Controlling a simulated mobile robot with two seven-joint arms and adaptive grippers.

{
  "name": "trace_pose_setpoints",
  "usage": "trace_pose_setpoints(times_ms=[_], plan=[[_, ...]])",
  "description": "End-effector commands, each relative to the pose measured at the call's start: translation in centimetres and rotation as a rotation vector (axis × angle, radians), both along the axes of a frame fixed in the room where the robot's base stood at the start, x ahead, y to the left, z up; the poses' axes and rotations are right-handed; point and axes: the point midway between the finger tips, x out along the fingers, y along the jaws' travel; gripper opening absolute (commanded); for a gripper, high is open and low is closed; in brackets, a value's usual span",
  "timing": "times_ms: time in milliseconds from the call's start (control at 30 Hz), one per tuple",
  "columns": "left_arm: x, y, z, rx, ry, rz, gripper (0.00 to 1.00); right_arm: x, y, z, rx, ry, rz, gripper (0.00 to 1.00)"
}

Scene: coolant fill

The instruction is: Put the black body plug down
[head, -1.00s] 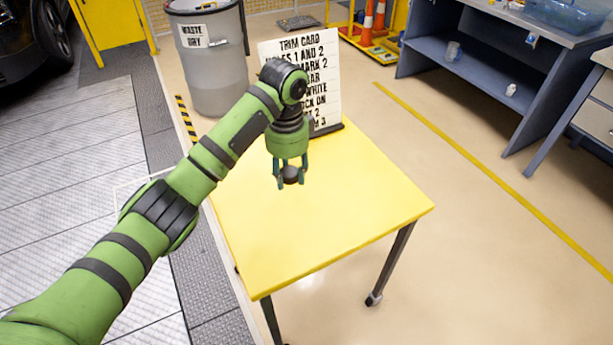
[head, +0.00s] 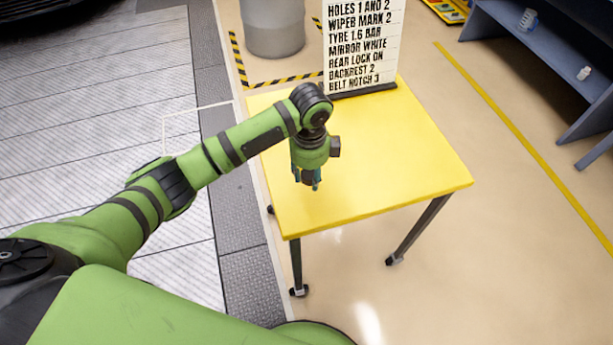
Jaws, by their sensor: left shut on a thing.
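My left gripper (head: 312,184) points down over the near left part of the yellow table (head: 410,165). It is shut on the black body plug (head: 308,177), a small dark piece between its fingers that is mostly hidden by them. The gripper is close to the table top; I cannot tell whether the plug touches it. My right gripper is not in view.
A white text card (head: 362,45) stands in a dark base at the table's back edge. The table top right of my gripper is bare. A grey bin (head: 273,25) stands behind, and a blue-grey bench (head: 545,50) is at the upper right.

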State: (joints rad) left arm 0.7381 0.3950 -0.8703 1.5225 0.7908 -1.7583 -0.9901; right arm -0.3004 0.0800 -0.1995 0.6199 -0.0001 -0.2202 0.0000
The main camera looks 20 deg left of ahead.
Motion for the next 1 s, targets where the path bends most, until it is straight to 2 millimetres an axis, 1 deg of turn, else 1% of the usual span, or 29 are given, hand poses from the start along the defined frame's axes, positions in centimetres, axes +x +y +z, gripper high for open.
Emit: trace_pose_setpoints(times_ms=[33, 133, 233, 400, 467, 767, 900, 933, 967, 1000], plan=[[0.3, 0.6, -0.3, 0.000, 0.001, 0.003, 0.14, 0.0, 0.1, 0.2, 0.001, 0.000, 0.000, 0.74], [0.5, 1.1, -0.7, 0.000, 0.000, 0.001, 0.14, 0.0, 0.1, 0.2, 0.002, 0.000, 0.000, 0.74], [0.5, 1.2, -1.7, -0.001, 0.002, 0.001, 0.14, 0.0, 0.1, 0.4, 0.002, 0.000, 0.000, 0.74], [0.5, 1.2, -4.1, -0.001, 0.001, 0.002, 0.14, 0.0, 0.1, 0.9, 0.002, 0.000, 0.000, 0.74], [0.5, 1.2, -4.6, -0.001, 0.000, 0.000, 0.14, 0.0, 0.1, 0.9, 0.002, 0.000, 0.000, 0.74], [0.6, 1.2, -4.9, 0.000, -0.001, 0.000, 0.14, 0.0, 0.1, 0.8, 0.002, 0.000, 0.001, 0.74], [0.6, 1.2, -5.3, -0.001, -0.001, 0.001, 0.14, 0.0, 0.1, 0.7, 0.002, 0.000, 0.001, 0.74], [0.6, 1.2, -5.2, -0.001, -0.002, 0.000, 0.51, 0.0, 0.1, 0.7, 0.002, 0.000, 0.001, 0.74], [0.6, 1.2, -5.2, -0.001, -0.002, 0.000, 0.62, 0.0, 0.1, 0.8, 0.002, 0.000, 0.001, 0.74], [0.6, 1.2, -5.2, -0.001, -0.002, 0.000, 0.62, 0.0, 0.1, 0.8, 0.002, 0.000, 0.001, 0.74]])
